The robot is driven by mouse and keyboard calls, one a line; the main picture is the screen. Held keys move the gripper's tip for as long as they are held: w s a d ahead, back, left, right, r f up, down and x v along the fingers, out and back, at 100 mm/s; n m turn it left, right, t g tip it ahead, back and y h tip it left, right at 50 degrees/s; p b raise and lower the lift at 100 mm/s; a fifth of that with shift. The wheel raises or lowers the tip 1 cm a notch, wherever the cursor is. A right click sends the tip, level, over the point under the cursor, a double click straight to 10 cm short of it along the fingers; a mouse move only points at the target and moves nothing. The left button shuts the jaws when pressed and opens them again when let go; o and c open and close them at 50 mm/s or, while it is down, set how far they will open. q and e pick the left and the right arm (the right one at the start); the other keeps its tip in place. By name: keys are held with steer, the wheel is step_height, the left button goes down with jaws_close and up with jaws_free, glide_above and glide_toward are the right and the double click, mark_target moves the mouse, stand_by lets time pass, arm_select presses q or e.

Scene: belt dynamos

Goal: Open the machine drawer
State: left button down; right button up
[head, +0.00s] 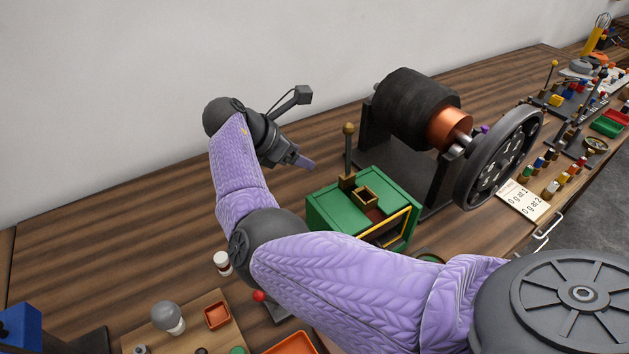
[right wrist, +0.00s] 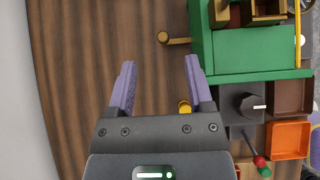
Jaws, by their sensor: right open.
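The green machine box (head: 345,215) stands on the wooden bench, with a yellow-edged opening on its front right and a brass-topped lever (head: 348,130) at its back. It also shows at the upper right of the right wrist view (right wrist: 255,50). My right gripper (head: 303,163) is left of the box, apart from it. In the right wrist view its two purple fingers (right wrist: 160,85) are spread with bare bench between them. A small brass knob (right wrist: 185,107) shows beside the right finger, partly covered by it. I cannot make out a drawer's outline. My left gripper is not in view.
A dark drum machine (head: 405,105) with a large grey wheel (head: 497,158) stands right of the box.

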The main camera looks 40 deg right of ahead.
steer(key=d+f+b, duration=0.2)
steer(key=f, duration=0.2)
steer(key=d+f+b, duration=0.2)
steer(key=f+b, duration=0.1)
steer(key=f, duration=0.1)
steer(key=d+f+b, duration=0.2)
steer(key=f+b, duration=0.1)
steer(key=f, duration=0.2)
steer(key=shift+s+d, duration=0.25)
steer(key=shift+d, duration=0.05)
steer(key=shift+d+f, duration=0.1)
steer(key=shift+d, duration=0.05)
steer(key=shift+c, duration=0.4)
jaws_close()
